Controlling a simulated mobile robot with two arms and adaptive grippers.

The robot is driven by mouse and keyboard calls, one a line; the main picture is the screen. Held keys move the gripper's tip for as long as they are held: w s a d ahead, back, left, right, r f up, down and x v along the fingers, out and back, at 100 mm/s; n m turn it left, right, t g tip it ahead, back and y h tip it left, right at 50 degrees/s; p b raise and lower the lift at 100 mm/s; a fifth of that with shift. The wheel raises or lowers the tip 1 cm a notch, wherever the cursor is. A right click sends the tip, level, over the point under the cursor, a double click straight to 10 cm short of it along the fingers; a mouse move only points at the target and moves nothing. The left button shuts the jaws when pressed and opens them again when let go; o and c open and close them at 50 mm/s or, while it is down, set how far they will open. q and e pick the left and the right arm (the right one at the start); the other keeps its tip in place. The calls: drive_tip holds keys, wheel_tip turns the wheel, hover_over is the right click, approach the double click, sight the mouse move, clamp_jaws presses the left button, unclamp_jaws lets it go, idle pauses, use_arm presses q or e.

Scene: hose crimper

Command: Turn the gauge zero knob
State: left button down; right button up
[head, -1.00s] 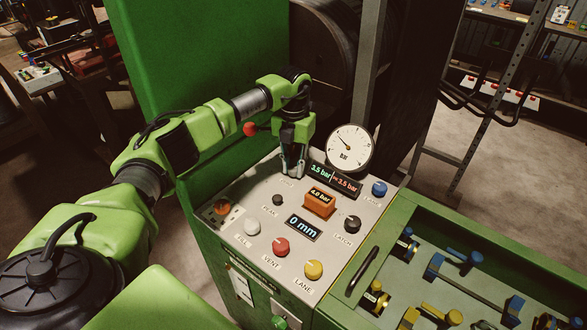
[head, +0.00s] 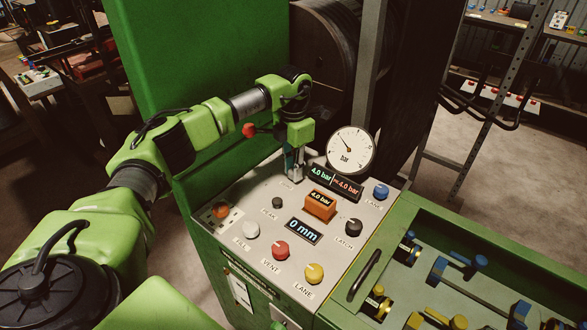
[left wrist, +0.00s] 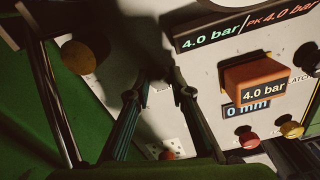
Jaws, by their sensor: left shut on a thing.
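My left gripper (head: 294,172) points down at the back left of the grey control panel (head: 235,198). Its fingers are shut on a small knob at the panel surface, which the fingers hide. A small label, too blurred to read, lies just in front of them. In the left wrist view the two fingers (left wrist: 161,82) reach the panel with a narrow space between the tips. The round white dial gauge (head: 350,150) stands behind and to the right. The dark display (head: 335,184) beside the gripper reads 4.0 bar and a peak of 4.0 bar. My right gripper is out of view.
An orange block (head: 319,206) reading 4.0 bar and a 0 mm display (head: 303,231) sit mid-panel. Around them are black, white, red (head: 281,250), yellow (head: 314,273) and blue (head: 381,191) knobs. A red ball-shaped knob (head: 249,130) stands close to my left forearm.

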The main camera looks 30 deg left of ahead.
use_arm(q)
drive_tip(key=shift+r, duration=0.1)
drive_tip(key=c, duration=2.1)
unclamp_jaws()
wheel_tip(320, 180, up, 12)
